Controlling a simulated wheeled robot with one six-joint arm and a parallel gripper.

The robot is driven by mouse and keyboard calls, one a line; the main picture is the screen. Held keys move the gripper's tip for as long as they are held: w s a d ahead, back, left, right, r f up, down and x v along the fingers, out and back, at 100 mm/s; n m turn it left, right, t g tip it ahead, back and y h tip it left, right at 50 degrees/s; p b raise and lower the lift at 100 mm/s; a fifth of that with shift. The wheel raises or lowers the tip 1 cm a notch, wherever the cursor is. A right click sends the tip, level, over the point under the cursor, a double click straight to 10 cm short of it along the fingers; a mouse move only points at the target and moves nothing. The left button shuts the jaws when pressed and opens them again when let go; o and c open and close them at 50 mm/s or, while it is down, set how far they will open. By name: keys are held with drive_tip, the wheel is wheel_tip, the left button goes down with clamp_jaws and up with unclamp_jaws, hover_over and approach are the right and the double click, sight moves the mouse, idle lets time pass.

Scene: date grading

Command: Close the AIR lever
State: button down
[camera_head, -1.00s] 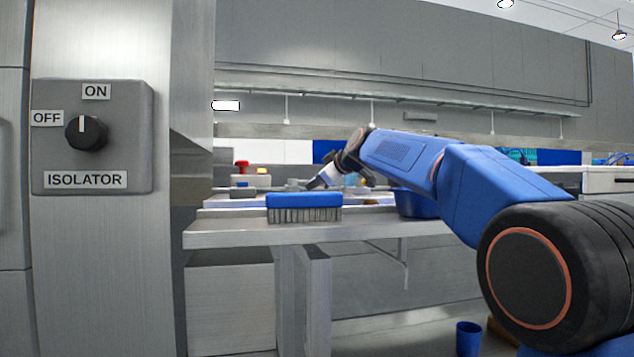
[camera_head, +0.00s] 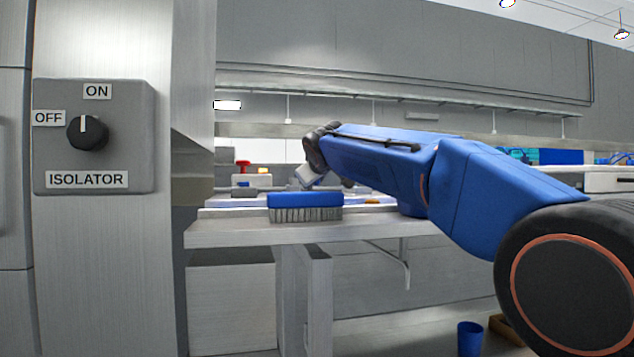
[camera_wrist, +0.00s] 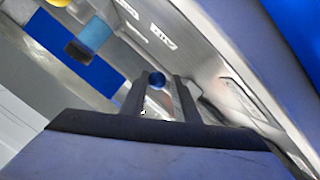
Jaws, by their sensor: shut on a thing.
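In the wrist view, a round blue knob (camera_wrist: 157,79) with a pale metal stem lies between the two dark fingers of my gripper (camera_wrist: 160,92). The gripper is shut on this lever. A tilted white label (camera_wrist: 162,36) with dark letters, which look like AIR, is on the grey metal panel beyond it. In the head view, my wrist is over the far part of the bench, and the fingers and lever are hidden or too small to make out.
A blue brush (camera_head: 305,201) lies on the near edge of the metal bench (camera_head: 240,232). A red knob (camera_head: 243,165) stands at the back left of the bench. A grey isolator box (camera_head: 130,160) is on the left post, its pointer towards the top. A blue cup (camera_head: 469,338) is low down.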

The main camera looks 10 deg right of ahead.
drive_tip(key=shift+s+a+r+m+g+h, duration=0.15)
drive_tip(key=shift+s+a+m+h, duration=0.2)
drive_tip(key=shift+m+h, duration=0.35)
drive_tip(key=shift+s+a+m+g+h, duration=0.1)
drive_tip(key=shift+a+m+g+h, duration=0.1)
drive_tip(key=shift+a+m+h, duration=0.45)
drive_tip(key=shift+s+a+r+m+g+h, duration=0.15)
drive_tip(key=shift+s+a+m+h, duration=0.1)
drive_tip(key=shift+m+h, duration=0.4)
drive_tip(key=shift+s+a+m+g+h, duration=0.15)
drive_tip(key=shift+a+m+g+h, duration=0.2)
drive_tip(key=shift+m+g+h, duration=0.25)
drive_tip(key=shift+s+a+m+g+h, duration=0.15)
drive_tip(key=shift+a+m+g+h, duration=0.25)
drive_tip(key=shift+m+h, duration=0.45)
drive_tip(key=shift+s+a+m+g+h, duration=0.15)
drive_tip(key=shift+a+m+g+h, duration=0.2)
drive_tip(key=shift+m+g+h, duration=0.35)
drive_tip(key=shift+h, duration=0.25)
drive_tip(key=c, duration=1.5)
unclamp_jaws()
drive_tip(key=shift+o, duration=0.7)
drive_tip(key=shift+a+f, duration=0.1)
wheel_tip(320, 180, up, 10)
